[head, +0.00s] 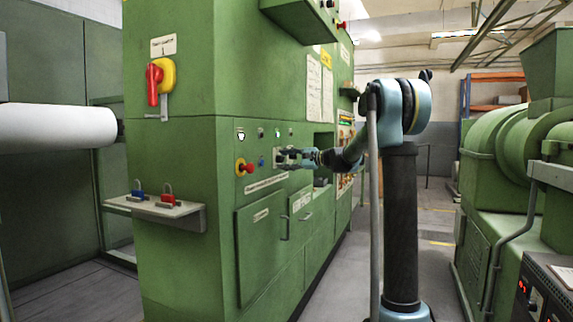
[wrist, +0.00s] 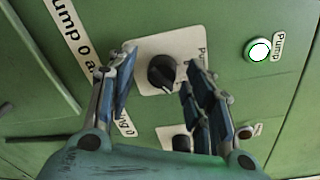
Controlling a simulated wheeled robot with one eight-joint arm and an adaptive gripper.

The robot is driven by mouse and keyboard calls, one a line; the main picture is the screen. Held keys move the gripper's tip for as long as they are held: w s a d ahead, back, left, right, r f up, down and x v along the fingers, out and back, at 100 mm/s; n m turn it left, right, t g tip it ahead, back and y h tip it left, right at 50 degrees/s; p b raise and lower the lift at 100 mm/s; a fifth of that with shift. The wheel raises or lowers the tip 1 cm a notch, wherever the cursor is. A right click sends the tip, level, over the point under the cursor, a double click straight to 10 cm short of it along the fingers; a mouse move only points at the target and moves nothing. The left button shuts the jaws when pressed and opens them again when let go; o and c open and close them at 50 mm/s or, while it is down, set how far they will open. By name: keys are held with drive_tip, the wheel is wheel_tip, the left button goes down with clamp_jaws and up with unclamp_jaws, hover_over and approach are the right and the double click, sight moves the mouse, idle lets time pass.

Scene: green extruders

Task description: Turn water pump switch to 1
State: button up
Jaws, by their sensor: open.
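A black rotary switch (wrist: 161,73) on a white label plate (wrist: 150,48) sits on the green panel in the wrist view. A light pointer line on the knob points to the lower right. The plate's lettering is partly hidden, so I cannot read its positions. My gripper (wrist: 162,60) is open, with one finger on each side of the knob. I cannot tell whether either finger touches it. In the head view my gripper (head: 288,155) is at the green cabinet's front panel and hides the switch.
A second dark knob (wrist: 181,143) is partly hidden below the switch. A lit white button (wrist: 259,50) is at the right. The head view shows a red emergency button (head: 247,167), a red-handled switch (head: 155,84), and a shelf (head: 140,207) with padlocks.

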drive_tip(key=f+v, duration=0.1)
drive_tip(key=v, duration=1)
drive_tip(key=shift+d+r, duration=0.25)
drive_tip(key=shift+r, duration=0.2)
drive_tip(key=shift+s, duration=0.2)
drive_tip(key=s+d+f+n+g+h, duration=0.1)
drive_tip(key=s+f+n+h, duration=0.2)
drive_tip(key=s+f, duration=0.7)
drive_tip(key=s+d+f+n+g+h, duration=0.15)
drive_tip(key=s+f+h, duration=0.35)
drive_tip(key=s, duration=0.9)
drive_tip(key=s+d+f+n+g+h, duration=0.1)
drive_tip(key=s+d+f+n+h, duration=0.1)
drive_tip(key=s+d+f+h, duration=0.2)
drive_tip(key=s+d+f+n+h, duration=0.3)
drive_tip(key=s+d+f, duration=0.8)
drive_tip(key=s+f, duration=0.7)
drive_tip(key=shift+s+g+h, duration=0.35)
drive_tip(key=shift+s+h, duration=0.05)
drive_tip(key=shift+s, duration=0.35)
drive_tip(key=shift+n, duration=0.25)
